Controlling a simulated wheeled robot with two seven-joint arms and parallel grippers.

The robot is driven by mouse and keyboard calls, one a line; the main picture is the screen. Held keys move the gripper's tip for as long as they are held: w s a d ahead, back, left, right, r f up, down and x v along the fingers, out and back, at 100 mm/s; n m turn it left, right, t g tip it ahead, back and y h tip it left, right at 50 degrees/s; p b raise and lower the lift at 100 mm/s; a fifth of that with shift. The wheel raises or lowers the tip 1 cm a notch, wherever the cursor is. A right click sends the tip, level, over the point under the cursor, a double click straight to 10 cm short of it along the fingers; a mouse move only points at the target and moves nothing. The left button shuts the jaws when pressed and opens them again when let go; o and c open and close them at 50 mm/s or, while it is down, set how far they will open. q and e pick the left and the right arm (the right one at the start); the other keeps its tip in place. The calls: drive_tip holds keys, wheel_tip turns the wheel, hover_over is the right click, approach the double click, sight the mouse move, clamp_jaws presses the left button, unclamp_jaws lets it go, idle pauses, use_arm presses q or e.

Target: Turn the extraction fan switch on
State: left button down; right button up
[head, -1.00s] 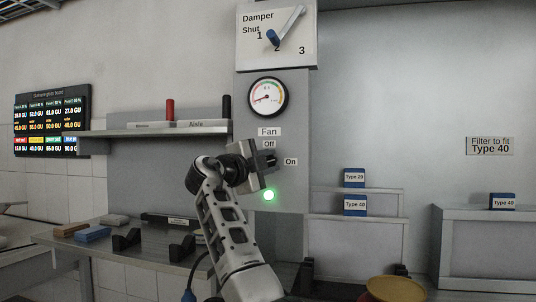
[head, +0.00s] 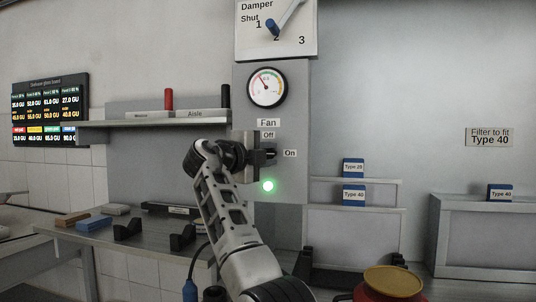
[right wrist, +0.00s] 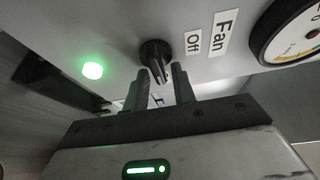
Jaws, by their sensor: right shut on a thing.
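The fan switch is a dark round knob with a narrow handle (right wrist: 155,54) on the grey wall panel, below the "Fan" and "Off" labels. In the head view the switch (head: 270,154) is partly hidden by my gripper, and its visible part lies level, toward the "On" label (head: 290,153). My right gripper (head: 262,155) is at the switch. In the right wrist view its two dark fingers (right wrist: 161,76) are close together, on either side of the handle. A green light (head: 268,186) is lit below the switch. My left gripper is not in view.
A round gauge (head: 267,87) is above the switch, its needle pointing up and left. The damper board (head: 277,28) is higher up. A shelf (head: 150,124) with a red and a black cylinder is at left. Blue blocks, one marked "Type 40" (head: 354,195), stand at right.

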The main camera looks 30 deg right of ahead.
drive_tip(key=o, duration=0.7)
drive_tip(key=shift+w, duration=0.2)
drive_tip(key=shift+s+a, duration=0.1)
drive_tip(key=shift+a, duration=0.05)
drive_tip(key=shift+s+a, duration=0.1)
drive_tip(key=shift+a, duration=0.25)
use_arm(q)
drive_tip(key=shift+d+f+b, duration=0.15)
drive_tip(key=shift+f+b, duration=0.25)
drive_tip(key=shift+b, duration=0.85)
use_arm(e)
drive_tip(key=shift+v, duration=7.55)
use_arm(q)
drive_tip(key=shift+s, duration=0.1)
